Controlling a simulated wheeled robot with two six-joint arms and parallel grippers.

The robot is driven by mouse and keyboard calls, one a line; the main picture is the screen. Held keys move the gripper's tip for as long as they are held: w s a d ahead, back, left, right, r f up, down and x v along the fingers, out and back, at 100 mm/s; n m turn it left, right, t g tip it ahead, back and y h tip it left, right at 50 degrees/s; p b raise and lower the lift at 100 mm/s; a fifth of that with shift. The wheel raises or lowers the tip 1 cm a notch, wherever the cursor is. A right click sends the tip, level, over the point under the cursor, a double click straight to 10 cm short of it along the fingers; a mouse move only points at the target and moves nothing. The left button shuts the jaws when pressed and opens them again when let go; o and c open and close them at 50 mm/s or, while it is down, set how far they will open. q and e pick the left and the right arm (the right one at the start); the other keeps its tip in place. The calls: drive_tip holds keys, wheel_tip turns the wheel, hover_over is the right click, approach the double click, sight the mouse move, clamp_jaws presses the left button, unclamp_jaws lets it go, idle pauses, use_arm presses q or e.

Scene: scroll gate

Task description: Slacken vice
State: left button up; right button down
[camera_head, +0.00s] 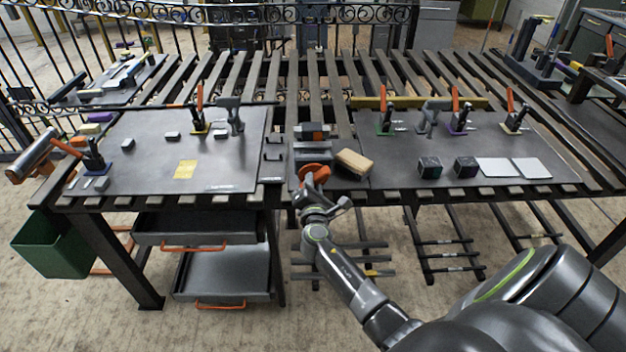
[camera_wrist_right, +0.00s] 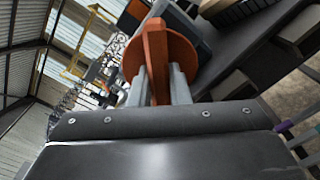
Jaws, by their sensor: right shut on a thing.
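The vice (camera_head: 313,151) stands near the front middle of the slatted table, a grey body with an orange block on top. Its round orange handle (camera_head: 315,172) faces me at the table's front edge. My right gripper (camera_head: 312,186) reaches up to the handle from below. In the right wrist view the orange handle (camera_wrist_right: 158,58) has a raised bar across its disc, and the two fingers of my right gripper (camera_wrist_right: 158,88) are shut on this bar, one on each side. Part of the vice's grey body shows behind the handle. My left gripper is in neither view.
A tan wooden block (camera_head: 353,162) lies just right of the vice. Dark plates with upright orange-handled clamps (camera_head: 457,107) lie on both sides. Dark cubes (camera_head: 430,167) and pale square pads (camera_head: 495,168) sit at right. A green bin (camera_head: 54,246) hangs at the left front.

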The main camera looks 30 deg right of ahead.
drive_tip(key=n+p, duration=0.1)
drive_tip(key=n, duration=0.2)
drive_tip(key=n+p, duration=0.1)
drive_tip(key=n, duration=0.2)
drive_tip(key=shift+r+n, duration=0.2)
drive_tip(key=shift+n, duration=0.1)
drive_tip(key=n+p, duration=0.3)
drive_tip(key=n, duration=0.3)
drive_tip(key=shift+d, duration=0.15)
drive_tip(key=shift+n, duration=0.3)
drive_tip(key=c, duration=1.5)
unclamp_jaws()
drive_tip(key=shift+o, duration=0.7)
drive_tip(key=shift+w+d+f, duration=0.1)
drive_tip(key=shift+f, duration=0.15)
